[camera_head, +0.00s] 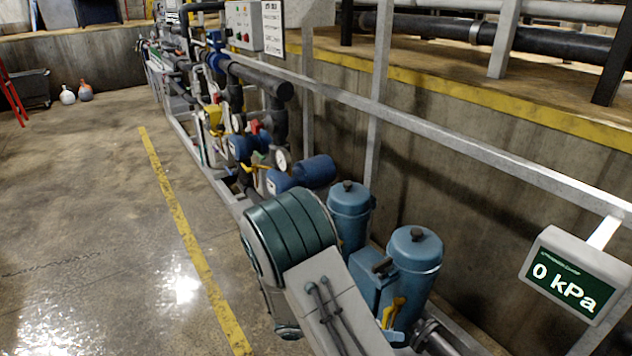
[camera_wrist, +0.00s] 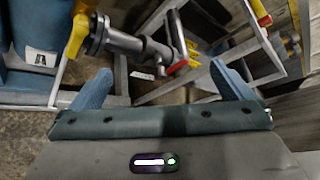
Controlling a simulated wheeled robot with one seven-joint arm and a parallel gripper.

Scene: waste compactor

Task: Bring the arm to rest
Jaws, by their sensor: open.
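In the wrist view my gripper (camera_wrist: 160,92) shows at the bottom, with its two blue fingers wide apart and nothing between them. Beyond the fingers are a grey pipe fitting (camera_wrist: 125,40) and a red handle (camera_wrist: 178,67), apart from the fingers as far as I can tell. In the head view my arm, with a dark green joint cover, stands in front of the blue canisters. The gripper itself is hidden or out of frame there.
Two blue canisters (camera_head: 415,262) stand close beside my arm. A display reading 0 kPa (camera_head: 568,280) is at the right, below a metal rail (camera_head: 450,143). Pumps and pipes (camera_head: 250,150) line the wall.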

